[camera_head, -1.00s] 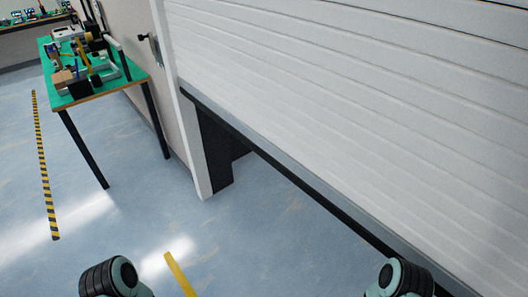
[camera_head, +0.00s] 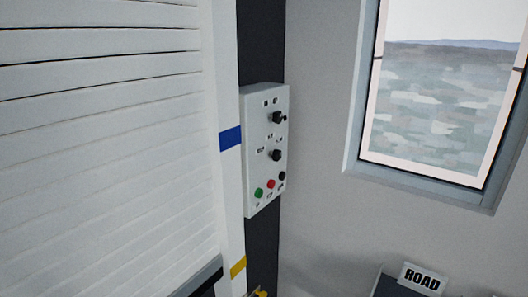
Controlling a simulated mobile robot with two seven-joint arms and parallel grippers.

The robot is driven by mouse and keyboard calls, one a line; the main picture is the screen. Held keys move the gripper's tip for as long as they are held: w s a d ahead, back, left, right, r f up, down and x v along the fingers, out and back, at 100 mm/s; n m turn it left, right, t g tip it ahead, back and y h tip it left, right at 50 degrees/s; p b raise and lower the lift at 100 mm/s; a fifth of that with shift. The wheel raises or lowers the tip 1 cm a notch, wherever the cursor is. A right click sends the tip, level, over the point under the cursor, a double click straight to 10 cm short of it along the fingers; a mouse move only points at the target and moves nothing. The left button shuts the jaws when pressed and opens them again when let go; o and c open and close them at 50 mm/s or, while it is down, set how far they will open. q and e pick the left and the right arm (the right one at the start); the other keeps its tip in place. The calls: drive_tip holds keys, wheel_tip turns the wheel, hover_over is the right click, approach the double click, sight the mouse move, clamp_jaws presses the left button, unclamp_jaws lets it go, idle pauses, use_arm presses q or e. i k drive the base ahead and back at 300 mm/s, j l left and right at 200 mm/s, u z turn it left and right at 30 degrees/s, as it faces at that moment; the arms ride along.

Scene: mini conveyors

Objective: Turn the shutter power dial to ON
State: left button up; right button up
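A light grey control box (camera_head: 252,185) is mounted on a dark post beside the shutter, near the middle of the head view. It carries an upper black dial (camera_head: 278,117) with two small labels above it. A lower black dial (camera_head: 275,155) has several small labels around it. The labels are too small to read, so I cannot tell which dial is the power dial or how it is set. Below are a green button (camera_head: 258,193), a red button (camera_head: 271,184) and a black knob or button (camera_head: 282,175). Neither gripper is in view.
The white slatted shutter (camera_head: 110,130) fills the left, beside a white frame with a blue band (camera_head: 230,138) and a yellow band (camera_head: 238,267). A window (camera_head: 440,110) is at upper right. A "ROAD" sign (camera_head: 422,279) stands at lower right.

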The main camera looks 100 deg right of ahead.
sight(276, 117)
drive_tip(key=z, duration=3.3)
